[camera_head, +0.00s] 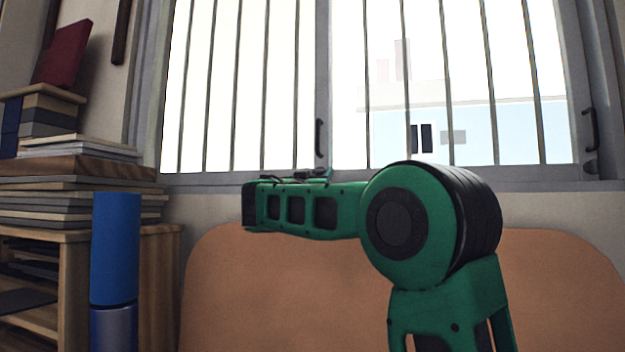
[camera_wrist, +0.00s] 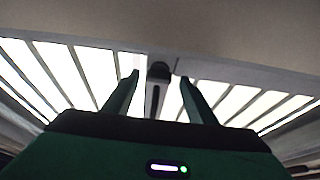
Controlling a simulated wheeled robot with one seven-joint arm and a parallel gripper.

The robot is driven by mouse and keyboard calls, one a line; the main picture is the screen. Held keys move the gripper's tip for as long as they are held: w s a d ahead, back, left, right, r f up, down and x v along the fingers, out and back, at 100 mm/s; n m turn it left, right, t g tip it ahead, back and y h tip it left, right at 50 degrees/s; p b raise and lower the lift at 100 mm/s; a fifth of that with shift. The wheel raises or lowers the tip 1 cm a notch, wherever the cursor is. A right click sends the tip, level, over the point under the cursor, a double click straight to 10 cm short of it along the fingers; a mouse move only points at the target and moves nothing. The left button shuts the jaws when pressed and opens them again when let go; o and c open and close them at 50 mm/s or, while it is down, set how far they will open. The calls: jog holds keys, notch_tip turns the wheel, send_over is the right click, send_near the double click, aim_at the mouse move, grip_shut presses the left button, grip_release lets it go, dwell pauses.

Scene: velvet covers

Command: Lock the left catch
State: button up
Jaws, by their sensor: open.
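In the wrist view a dark rounded catch (camera_wrist: 159,70) sits on the grey window frame, at the edge where the frame meets the plain wall. A slim black upright handle (camera_wrist: 153,101) is beside it on the same frame member. My gripper (camera_wrist: 159,77) is open and empty, one finger to each side of the catch in the picture. The depth gap to the catch cannot be told. In the head view the middle handle (camera_head: 319,137) shows on the central frame, and my green arm covers the area below it. My gripper's fingers cannot be made out there.
A second handle (camera_head: 590,130) and a dark catch (camera_head: 590,167) are at the right window edge. Vertical bars cross the panes. A brown rounded panel (camera_head: 230,290) is below the window. A blue cylinder (camera_head: 115,250) and a wooden shelf (camera_head: 160,290) with stacked books stand left.

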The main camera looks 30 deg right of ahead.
jog(key=shift+w+d, duration=0.15)
jog(key=shift+d, duration=0.05)
jog(key=c, duration=1.1)
